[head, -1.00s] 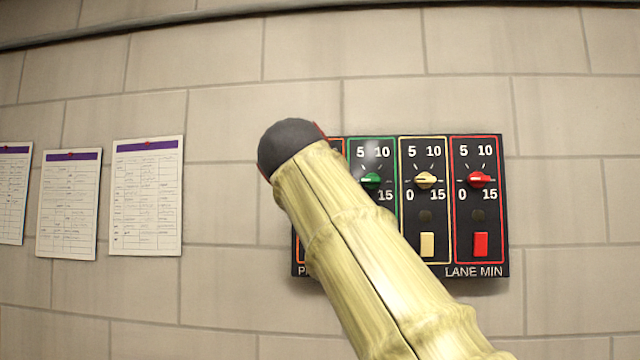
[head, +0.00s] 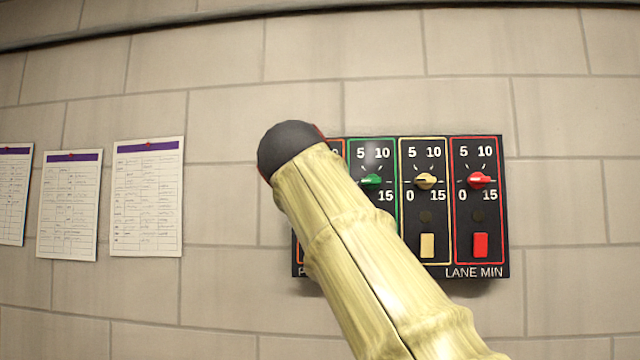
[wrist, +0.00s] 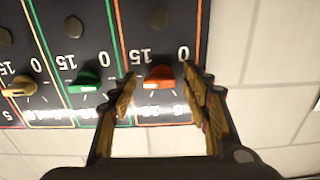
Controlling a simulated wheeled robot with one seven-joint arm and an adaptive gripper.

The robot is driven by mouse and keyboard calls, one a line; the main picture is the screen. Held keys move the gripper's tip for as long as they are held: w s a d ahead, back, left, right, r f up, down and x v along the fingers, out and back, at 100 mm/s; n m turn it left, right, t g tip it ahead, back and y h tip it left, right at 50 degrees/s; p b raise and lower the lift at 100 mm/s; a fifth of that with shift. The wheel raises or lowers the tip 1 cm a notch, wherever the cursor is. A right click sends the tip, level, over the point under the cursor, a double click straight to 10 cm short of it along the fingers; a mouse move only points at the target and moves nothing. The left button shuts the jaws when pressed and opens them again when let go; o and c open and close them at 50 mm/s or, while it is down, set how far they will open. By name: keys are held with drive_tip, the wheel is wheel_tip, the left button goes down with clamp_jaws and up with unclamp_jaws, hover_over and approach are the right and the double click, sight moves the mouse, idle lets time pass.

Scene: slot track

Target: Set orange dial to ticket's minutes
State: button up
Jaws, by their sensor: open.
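The orange dial (wrist: 160,77) shows upside down in the wrist view, with 15 and 0 printed above it and a pale mark on its lower left part. My gripper (wrist: 160,80) is open, with one finger on each side of this dial. Gaps show between the fingers and the knob, but I cannot tell whether a tip touches. In the head view my arm hides the orange dial and most of its column. Three paper sheets hang on the wall at left: one (head: 147,200), another (head: 70,205), and a third (head: 15,190) cut by the edge. Their writing is too small to read.
The black panel (head: 499,262) also carries a green dial (head: 371,181), a cream dial (head: 425,181) and a red dial (head: 477,180). A cream button (head: 427,245) and a red button (head: 480,245) sit below. The green dial is close beside my gripper's left finger in the wrist view.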

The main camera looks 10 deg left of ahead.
drive_tip(key=shift+s, duration=0.1)
drive_tip(key=s, duration=1.1)
drive_tip(key=shift+s+d, duration=0.35)
drive_tip(key=shift+s, duration=0.05)
idle(0.3)
